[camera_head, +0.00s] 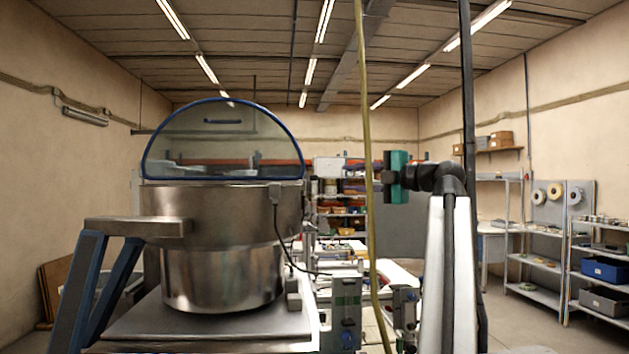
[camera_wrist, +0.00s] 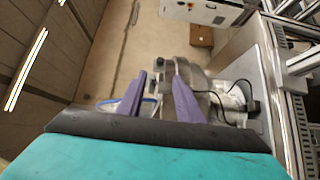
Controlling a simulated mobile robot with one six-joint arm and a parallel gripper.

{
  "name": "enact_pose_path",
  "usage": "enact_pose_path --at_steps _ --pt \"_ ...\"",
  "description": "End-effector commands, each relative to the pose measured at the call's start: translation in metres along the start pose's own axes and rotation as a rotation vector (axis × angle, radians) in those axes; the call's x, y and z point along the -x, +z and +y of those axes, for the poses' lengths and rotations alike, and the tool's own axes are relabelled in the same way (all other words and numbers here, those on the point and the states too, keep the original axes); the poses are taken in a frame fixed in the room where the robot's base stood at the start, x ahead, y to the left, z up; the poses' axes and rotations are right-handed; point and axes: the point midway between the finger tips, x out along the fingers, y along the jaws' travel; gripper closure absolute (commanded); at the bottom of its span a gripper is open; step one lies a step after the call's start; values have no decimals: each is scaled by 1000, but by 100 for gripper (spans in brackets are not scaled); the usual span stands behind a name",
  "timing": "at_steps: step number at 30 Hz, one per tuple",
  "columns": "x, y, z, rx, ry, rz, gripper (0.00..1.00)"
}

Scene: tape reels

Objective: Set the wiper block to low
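My gripper (camera_wrist: 161,72) shows in the wrist view with its two purple fingers apart and nothing held between them. In the head view, its teal body (camera_head: 397,178) is raised right of the steel drum. I cannot pick out the wiper block for certain in either view, nor read any low setting. A steel drum (camera_head: 222,275) stands on a bench plate at the left of the head view, under a clear domed lid with a blue rim (camera_head: 222,101). Small fittings (camera_head: 347,300) stand to the right of the drum, too small to identify; my gripper is above and apart from them.
A yellowish upright hose or pole (camera_head: 366,150) passes close to my gripper in the head view. A blue-sided bracket (camera_head: 90,285) stands left of the drum. Shelves with reels and bins (camera_head: 540,260) are at the right, with open floor before them.

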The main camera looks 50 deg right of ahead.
Motion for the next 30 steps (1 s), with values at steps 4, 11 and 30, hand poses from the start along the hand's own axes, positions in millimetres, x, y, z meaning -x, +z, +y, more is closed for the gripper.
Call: enact_pose_path --at_steps 4,11,30 --pt "-1 1 0 -1 0 -1 67" --pt "-16 1 2 -1 0 -1 67" --pt "-104 2 2 -2 0 -1 67"
